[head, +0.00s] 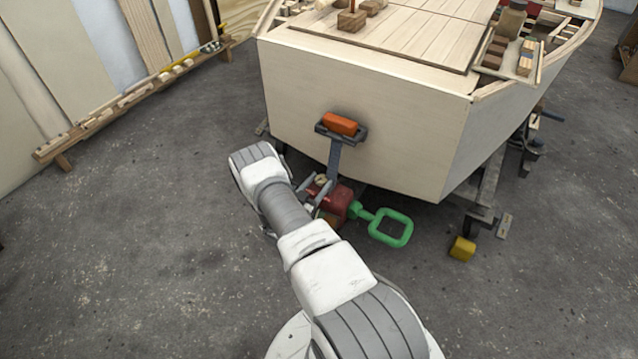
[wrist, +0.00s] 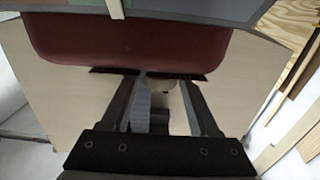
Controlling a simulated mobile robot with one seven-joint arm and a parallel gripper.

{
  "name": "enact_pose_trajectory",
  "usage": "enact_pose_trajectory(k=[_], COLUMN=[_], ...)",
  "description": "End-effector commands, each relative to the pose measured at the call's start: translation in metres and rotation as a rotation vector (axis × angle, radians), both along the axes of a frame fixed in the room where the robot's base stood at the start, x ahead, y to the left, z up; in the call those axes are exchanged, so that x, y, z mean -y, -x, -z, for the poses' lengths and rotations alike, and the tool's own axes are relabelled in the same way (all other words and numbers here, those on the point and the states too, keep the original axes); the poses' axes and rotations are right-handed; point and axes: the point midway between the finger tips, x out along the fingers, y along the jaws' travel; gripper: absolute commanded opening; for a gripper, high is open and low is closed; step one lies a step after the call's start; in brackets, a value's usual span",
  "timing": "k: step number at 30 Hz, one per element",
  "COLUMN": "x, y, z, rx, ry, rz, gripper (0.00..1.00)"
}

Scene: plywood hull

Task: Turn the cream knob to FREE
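The cream knob (head: 320,180) shows as a small pale spot beside the dark red housing (head: 338,201) under the hull's flat end. In the wrist view, a cream patch that looks like the knob (wrist: 159,84) lies between my fingers, against the lower edge of the red housing (wrist: 130,45). My gripper (head: 318,190) is at the housing's left side, its fingers apart around or just short of the knob; I cannot tell whether they touch it. In the wrist view my gripper (wrist: 160,78) appears open. No FREE marking is legible, and the knob's setting cannot be read.
A green loop handle (head: 391,227) sticks out right of the housing. An orange block (head: 340,124) sits on a grey bracket above. The plywood hull (head: 360,110) stands close behind. A yellow block (head: 462,248) lies on the floor at right. The floor to the left is clear.

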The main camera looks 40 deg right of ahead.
Motion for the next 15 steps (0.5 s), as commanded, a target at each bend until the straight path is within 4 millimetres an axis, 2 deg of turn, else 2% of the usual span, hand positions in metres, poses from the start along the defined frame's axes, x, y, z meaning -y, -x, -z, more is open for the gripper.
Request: enact_pose_trajectory(k=[1,2,9,15], x=[-0.0001,-0.0001,-0.0004,-0.0005], y=[0.0002,0.0002,0.0002,0.0004], z=[0.0002,0.0002,0.0004,0.0003], rx=[0.000,0.000,0.000,-0.001], ry=[0.000,0.000,-0.001,-0.001], rz=[0.000,0.000,0.000,-0.008], gripper=[0.51,0.45,0.02,0.00])
